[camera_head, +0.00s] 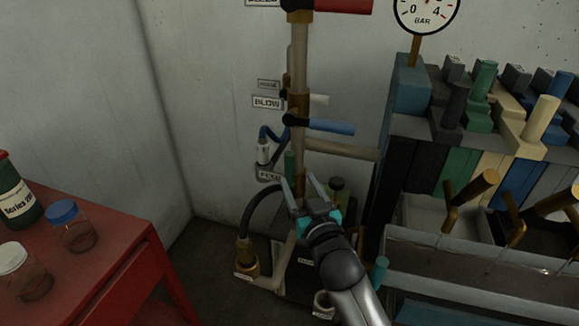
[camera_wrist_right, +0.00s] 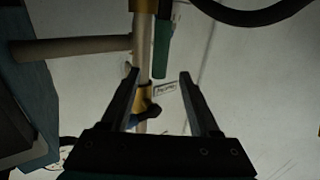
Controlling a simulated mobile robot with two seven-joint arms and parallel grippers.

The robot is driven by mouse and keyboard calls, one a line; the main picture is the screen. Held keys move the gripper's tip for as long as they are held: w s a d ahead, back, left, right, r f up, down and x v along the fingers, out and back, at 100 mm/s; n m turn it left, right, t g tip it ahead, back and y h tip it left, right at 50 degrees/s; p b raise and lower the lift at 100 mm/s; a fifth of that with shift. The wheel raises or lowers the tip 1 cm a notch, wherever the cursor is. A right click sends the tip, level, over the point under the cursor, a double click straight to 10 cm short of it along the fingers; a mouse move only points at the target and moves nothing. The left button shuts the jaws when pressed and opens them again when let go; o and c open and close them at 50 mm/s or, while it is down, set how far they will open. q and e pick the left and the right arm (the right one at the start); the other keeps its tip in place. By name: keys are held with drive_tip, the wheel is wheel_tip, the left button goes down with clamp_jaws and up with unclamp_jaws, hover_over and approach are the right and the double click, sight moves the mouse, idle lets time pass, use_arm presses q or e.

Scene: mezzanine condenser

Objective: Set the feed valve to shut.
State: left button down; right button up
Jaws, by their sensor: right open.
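The feed valve has a green lever handle (camera_head: 290,164) beside the "FEED" label (camera_head: 269,176). The handle stands upright, along the vertical pipe (camera_head: 299,75). My right gripper (camera_head: 298,183) is open just in front of the valve, partly covering its body in the head view. In the right wrist view the green handle (camera_wrist_right: 162,48) lies past my open fingertips (camera_wrist_right: 158,74), its end lined up between them. I see no grip on it. My left gripper is not in view.
A blue lever (camera_head: 330,126) by the "BLOW" label and a red lever (camera_head: 344,5) sit higher on the pipe. A dark hose (camera_head: 254,210) curves left of the valve. A red table (camera_head: 105,262) with jars is left; a bin rack (camera_head: 450,250) is right.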

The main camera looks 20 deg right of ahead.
sight(291, 167)
drive_tip(key=w+b, duration=0.1)
drive_tip(key=w, duration=0.6)
drive_tip(key=shift+b, duration=0.35)
drive_tip(key=shift+w, duration=0.5)
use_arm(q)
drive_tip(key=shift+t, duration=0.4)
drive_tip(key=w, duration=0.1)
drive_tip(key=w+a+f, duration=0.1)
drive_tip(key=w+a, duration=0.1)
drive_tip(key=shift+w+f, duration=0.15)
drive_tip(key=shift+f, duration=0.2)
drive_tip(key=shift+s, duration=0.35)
use_arm(e)
clamp_jaws()
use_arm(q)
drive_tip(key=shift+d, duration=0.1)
